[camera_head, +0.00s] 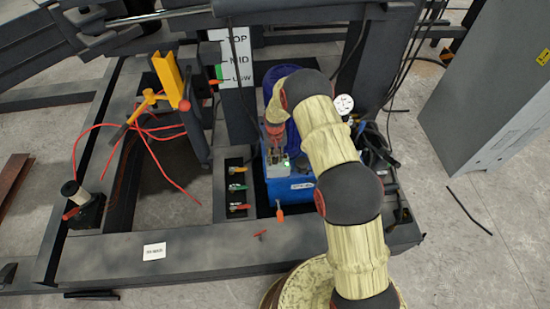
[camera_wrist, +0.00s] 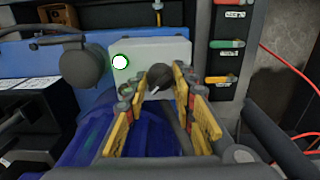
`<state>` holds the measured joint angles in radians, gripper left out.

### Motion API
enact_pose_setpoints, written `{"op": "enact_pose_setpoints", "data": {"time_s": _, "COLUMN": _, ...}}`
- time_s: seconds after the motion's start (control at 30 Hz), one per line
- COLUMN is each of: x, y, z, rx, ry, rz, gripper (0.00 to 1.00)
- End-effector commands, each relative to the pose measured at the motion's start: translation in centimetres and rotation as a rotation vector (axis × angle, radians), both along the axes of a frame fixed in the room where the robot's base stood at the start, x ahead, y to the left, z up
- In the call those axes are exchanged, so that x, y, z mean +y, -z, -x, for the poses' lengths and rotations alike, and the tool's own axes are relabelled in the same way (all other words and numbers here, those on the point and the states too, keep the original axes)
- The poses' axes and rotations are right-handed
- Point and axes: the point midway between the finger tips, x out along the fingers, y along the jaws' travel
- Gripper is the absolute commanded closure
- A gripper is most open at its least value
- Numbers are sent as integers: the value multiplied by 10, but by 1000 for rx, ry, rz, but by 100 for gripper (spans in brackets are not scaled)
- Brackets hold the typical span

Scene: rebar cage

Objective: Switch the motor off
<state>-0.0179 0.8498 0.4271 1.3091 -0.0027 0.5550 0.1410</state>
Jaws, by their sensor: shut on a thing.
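The motor unit is a blue box (camera_head: 292,190) on the dark frame, with a pale grey control panel (camera_wrist: 180,50) on it. The panel carries a round white light ringed in green (camera_wrist: 120,62) and a dark rotary knob (camera_wrist: 158,76) with a pale pointer mark. My gripper (camera_wrist: 160,86) is at the panel with its yellow-sided fingers on both sides of the knob, shut on it. In the head view, my gripper (camera_head: 276,143) reaches down to the panel from above, and its fingers hide the knob there.
Several coloured-handled valves (camera_head: 238,187) sit in a black strip left of the motor. Red hoses (camera_head: 150,135) lie at the left, and a grey cabinet (camera_head: 490,85) stands at the right. A dark round part (camera_wrist: 85,65) is close left of the fingers.

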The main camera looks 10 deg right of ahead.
Motion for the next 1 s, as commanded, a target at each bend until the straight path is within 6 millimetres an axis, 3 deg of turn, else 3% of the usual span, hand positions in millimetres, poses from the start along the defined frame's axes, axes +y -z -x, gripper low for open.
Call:
{"op": "enact_pose_setpoints", "data": {"time_s": 0.37, "x": 0, "y": 0, "z": 0, "rx": 0, "ry": -136, "rz": -2, "gripper": 100}}
{"op": "enact_pose_setpoints", "data": {"time_s": 1.0, "x": 1, "y": 0, "z": 0, "rx": 2, "ry": -724, "rz": -2, "gripper": 100}}
